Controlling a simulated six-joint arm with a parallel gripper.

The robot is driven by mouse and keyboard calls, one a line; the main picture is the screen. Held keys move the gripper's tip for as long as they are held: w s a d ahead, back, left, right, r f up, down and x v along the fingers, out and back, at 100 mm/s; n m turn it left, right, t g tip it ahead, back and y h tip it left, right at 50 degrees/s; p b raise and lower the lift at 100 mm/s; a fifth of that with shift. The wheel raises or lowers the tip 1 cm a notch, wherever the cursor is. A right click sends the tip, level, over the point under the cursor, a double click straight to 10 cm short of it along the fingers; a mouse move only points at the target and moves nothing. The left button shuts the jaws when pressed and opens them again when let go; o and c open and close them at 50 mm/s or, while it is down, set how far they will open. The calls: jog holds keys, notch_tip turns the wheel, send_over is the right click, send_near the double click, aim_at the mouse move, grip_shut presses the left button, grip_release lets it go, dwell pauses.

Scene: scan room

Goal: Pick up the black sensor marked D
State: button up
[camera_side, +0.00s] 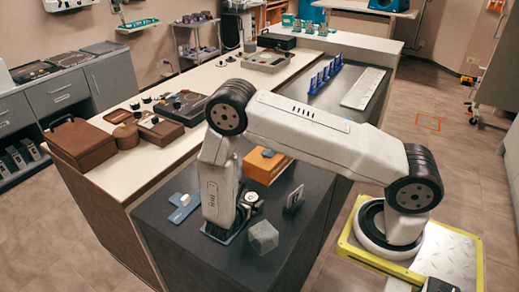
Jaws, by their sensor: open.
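My gripper (238,222) is at the end of my arm, low over the dark worktop (185,255). It points down above a blue pad (222,238), and its jaws are open, though the arm hides much of them. A small dark upright piece with a pale edge (294,198) stands to the right of my gripper, apart from it. No letter D can be read on anything at this size, so I cannot tell which thing is the black sensor. Whatever lies directly under or behind my gripper is hidden.
A clear cube (263,236) sits close to the right of my gripper. An orange box (266,167) stands behind. Another blue pad with a white piece (184,200) lies left. Blue upright holders (325,76) and a white strip (363,88) are farther back.

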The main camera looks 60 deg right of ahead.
jog(key=shift+x, duration=1.4)
jog(key=c, duration=1.3)
jog(key=shift+o, duration=0.2)
jog(key=shift+r, duration=0.15)
jog(key=shift+r, duration=0.75)
jog(key=s+a+r, duration=0.2)
jog(key=s+r, duration=0.9)
jog(key=s, duration=0.2)
jog(key=shift+s+a+r, duration=0.15)
jog(key=shift+s+a, duration=0.1)
jog(key=shift+s, duration=0.15)
